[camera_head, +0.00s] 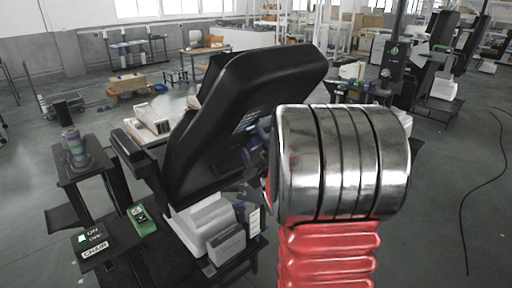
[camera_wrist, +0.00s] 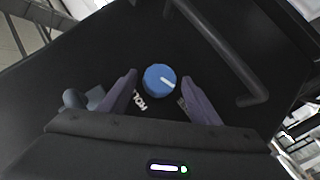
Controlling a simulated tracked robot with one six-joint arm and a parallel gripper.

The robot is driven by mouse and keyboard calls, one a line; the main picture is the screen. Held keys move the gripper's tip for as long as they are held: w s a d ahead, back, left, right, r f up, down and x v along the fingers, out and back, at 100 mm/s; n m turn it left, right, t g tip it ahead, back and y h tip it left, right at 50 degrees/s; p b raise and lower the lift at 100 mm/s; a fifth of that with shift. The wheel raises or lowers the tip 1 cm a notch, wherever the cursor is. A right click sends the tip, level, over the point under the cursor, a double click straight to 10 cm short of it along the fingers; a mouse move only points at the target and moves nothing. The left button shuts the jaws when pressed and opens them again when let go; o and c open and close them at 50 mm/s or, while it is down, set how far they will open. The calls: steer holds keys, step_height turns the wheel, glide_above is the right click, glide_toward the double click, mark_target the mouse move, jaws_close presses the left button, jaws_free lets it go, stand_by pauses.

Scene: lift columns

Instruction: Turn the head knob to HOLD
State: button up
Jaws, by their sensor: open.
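The head knob (camera_wrist: 160,80) is a round blue knob on a black panel (camera_wrist: 80,80) in the wrist view. Its white pointer line points right and slightly down. A white HOLD label (camera_wrist: 139,100) sits to its lower left, upside down in this view. Another white label (camera_wrist: 182,102) at its lower right is mostly hidden by a finger. My gripper (camera_wrist: 159,77) is open, with one finger on each side of the knob. I see gaps between knob and fingers; whether either touches is not clear.
A dark bar handle (camera_wrist: 222,50) stands right of the knob. In the head view a tilted black column head (camera_head: 240,110) stands ahead, with a small ON/OFF CHAIN panel (camera_head: 95,247) lower left. A black cable (camera_head: 466,190) lies on the open floor at right.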

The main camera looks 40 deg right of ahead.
steer(key=shift+c, duration=0.3)
steer(key=c, duration=1)
